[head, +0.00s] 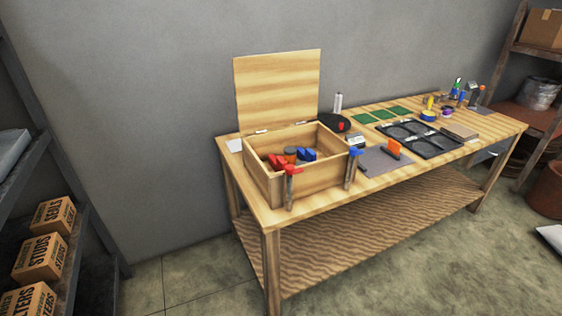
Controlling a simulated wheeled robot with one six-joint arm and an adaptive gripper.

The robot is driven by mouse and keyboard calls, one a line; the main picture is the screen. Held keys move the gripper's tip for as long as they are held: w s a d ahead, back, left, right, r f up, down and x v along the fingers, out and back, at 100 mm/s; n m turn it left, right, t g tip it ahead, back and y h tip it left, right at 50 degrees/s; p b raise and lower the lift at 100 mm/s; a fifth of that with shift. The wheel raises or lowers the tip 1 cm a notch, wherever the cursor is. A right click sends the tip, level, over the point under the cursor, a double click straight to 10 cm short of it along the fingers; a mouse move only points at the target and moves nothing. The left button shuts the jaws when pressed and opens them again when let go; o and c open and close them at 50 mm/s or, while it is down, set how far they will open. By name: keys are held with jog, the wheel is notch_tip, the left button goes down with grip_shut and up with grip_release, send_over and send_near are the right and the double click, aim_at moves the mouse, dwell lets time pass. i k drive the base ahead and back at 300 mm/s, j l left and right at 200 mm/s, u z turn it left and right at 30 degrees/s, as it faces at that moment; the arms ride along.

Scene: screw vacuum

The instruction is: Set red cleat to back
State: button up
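A red piece (292,170), which may be the red cleat, sits on top of a short upright post at the front of an open wooden box (312,180). A similar blue piece (355,152) tops another post at the box's right front. Inside the box, more red (275,161) and blue (307,154) pieces lie together, with a dark round item and some orange between them. The box's lid (277,88) stands open at the back. The pieces are too small to tell their exact setting. My gripper is not in view.
The box stands on the left end of a wooden workbench (320,204). To its right are a grey mat (376,164) with an orange piece (394,148), a black tray (418,139), green sheets (383,115) and small tools. Shelves with cartons (53,215) stand at left. The floor before the bench is clear.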

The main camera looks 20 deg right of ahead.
aim_at(279, 163)
jog(key=i+j, duration=1.25)
jog(key=j, duration=0.2)
